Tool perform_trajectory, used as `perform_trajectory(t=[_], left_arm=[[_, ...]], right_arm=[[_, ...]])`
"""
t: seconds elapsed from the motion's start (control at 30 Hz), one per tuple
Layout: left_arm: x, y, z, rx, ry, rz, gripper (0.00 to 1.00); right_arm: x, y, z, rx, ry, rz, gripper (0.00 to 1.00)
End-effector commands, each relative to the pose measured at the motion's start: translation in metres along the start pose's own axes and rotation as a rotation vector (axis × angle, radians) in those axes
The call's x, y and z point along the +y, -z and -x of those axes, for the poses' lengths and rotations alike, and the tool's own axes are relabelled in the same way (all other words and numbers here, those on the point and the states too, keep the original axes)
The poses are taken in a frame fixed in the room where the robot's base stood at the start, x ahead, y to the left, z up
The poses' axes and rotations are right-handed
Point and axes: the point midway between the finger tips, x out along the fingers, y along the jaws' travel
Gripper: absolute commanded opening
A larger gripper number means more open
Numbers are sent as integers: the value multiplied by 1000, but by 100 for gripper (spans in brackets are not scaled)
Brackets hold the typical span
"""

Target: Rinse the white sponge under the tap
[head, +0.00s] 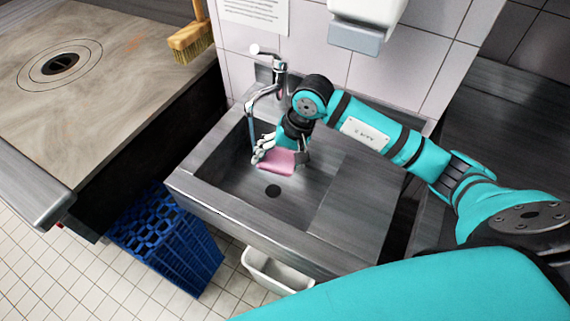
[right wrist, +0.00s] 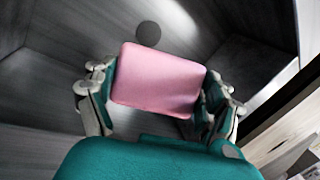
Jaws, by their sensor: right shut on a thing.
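A pink sponge (head: 279,162) is held in my right gripper (head: 280,156) over the sink basin (head: 232,172). No white sponge shows. In the right wrist view the pink sponge (right wrist: 157,80) sits between the two fingers of the right gripper (right wrist: 158,97), which are shut on its sides. The tap (head: 268,84) stands at the back of the sink. A thin bluish streak, like running water, drops from its spout just left of the right gripper. I cannot tell whether it touches the sponge. My left gripper is not in view.
The basin has a round dark drain (head: 273,191), also in the right wrist view (right wrist: 148,33). A flat drainboard (head: 352,205) lies to its right. A blue crate (head: 170,243) and a white bin (head: 277,271) stand below. A dispenser (head: 362,22) hangs on the wall.

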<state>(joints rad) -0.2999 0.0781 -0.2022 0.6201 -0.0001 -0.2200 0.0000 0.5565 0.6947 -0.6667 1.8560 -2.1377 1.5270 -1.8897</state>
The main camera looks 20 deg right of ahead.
Motion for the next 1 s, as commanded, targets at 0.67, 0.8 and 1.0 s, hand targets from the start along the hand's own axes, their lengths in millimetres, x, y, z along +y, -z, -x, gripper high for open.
perform_trajectory(t=[0.67, 0.8, 1.0], left_arm=[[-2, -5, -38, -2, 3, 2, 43], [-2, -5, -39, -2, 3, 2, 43], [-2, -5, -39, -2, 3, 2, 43]], right_arm=[[-28, 43, -22, -1, 0, 1, 59], [-30, 45, -22, -1, 0, 1, 59], [-30, 45, -22, -1, 0, 1, 59]])
